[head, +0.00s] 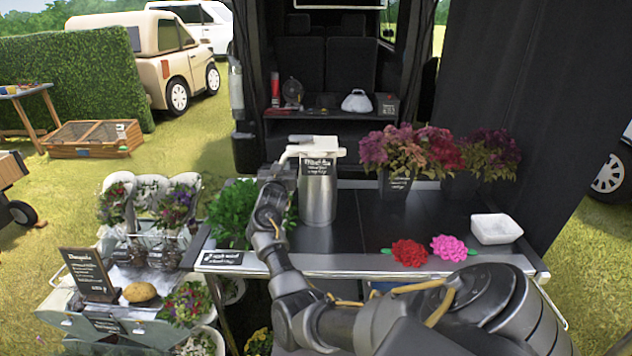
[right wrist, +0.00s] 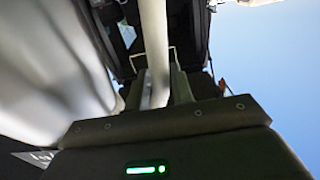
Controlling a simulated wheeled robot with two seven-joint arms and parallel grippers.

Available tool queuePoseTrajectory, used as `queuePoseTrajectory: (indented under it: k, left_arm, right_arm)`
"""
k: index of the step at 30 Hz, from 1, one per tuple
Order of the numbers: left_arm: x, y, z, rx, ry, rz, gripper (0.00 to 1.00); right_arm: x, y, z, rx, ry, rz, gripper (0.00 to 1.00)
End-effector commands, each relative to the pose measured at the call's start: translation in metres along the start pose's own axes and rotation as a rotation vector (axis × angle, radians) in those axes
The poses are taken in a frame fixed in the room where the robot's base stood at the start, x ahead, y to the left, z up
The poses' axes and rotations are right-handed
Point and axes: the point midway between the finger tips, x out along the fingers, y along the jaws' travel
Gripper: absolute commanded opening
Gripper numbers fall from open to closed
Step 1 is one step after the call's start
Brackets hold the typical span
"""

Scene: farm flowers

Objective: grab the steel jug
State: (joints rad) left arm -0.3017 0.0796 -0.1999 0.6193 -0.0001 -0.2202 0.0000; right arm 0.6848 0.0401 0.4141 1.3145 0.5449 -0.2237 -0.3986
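The steel jug (head: 318,195) is a tall silver cylinder with a pale lid and spout and a small black label. It stands upright on the dark cart table (head: 350,230), left of centre. My right gripper (head: 284,168) is at the jug's left side, at its handle. In the right wrist view the pale handle (right wrist: 154,45) runs between the two fingers of my right gripper (right wrist: 158,85), which sit close on both sides of it. The jug's body (right wrist: 50,70) fills the left of that view. My left gripper is not in view.
Green leaves (head: 232,212) crowd the jug's left. Red (head: 410,253) and pink (head: 449,248) flowers lie at the table's front, with a white bowl (head: 495,229) at right. A potted bouquet (head: 397,160) stands behind. A flower stand (head: 110,325) is at left.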

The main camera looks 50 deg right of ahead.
Motion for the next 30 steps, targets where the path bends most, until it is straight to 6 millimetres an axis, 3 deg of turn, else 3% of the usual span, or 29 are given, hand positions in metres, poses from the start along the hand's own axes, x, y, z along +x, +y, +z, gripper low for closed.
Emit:
queuePoseTrajectory:
  k: [1, 5, 30]
  left_arm:
    - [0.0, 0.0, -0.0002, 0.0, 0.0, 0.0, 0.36]
    - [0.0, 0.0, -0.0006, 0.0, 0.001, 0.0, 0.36]
    - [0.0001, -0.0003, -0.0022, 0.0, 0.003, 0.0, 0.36]
  right_arm:
    - [-0.0001, -0.0001, 0.0001, 0.0, 0.0, 0.0, 0.17]
    - [-0.0002, -0.0001, 0.0001, 0.0, 0.0, 0.0, 0.0]
    - [-0.0002, 0.0001, -0.0001, -0.003, 0.0, 0.0, 0.0]
